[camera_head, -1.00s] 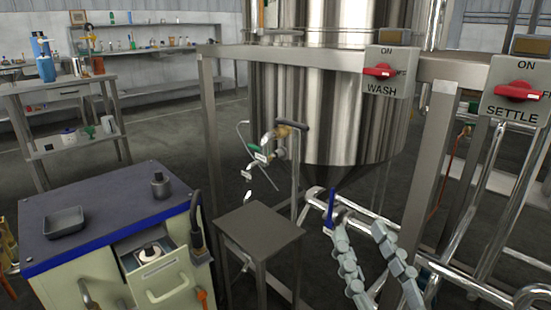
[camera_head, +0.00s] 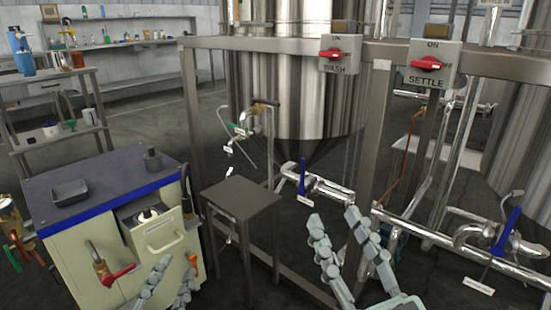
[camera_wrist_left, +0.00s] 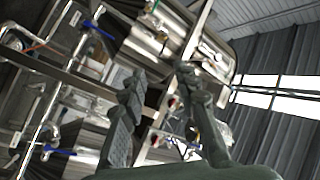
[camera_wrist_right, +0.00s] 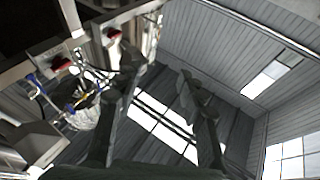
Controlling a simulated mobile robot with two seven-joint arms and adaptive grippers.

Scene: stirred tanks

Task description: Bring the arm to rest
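My left gripper (camera_head: 178,268) is low in the head view, in front of the cream cabinet. Its two grey fingers are apart with nothing between them; the gap also shows in the left wrist view (camera_wrist_left: 160,80). My right gripper (camera_head: 334,217) points up at the bottom centre of the head view, right of the small metal stand. Its fingers are spread and empty, as they also are in the right wrist view (camera_wrist_right: 160,70). Neither gripper appears to hold anything. Most of both arms is out of view.
The cabinet (camera_head: 100,180) has an open drawer (camera_head: 160,238) and a tap with a red handle (camera_head: 118,275). A metal stand (camera_head: 240,198), a steel frame (camera_head: 190,110), a large tank (camera_head: 295,90) and pipes with blue-handled valves (camera_head: 505,230) are close by. Open floor lies behind, at left.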

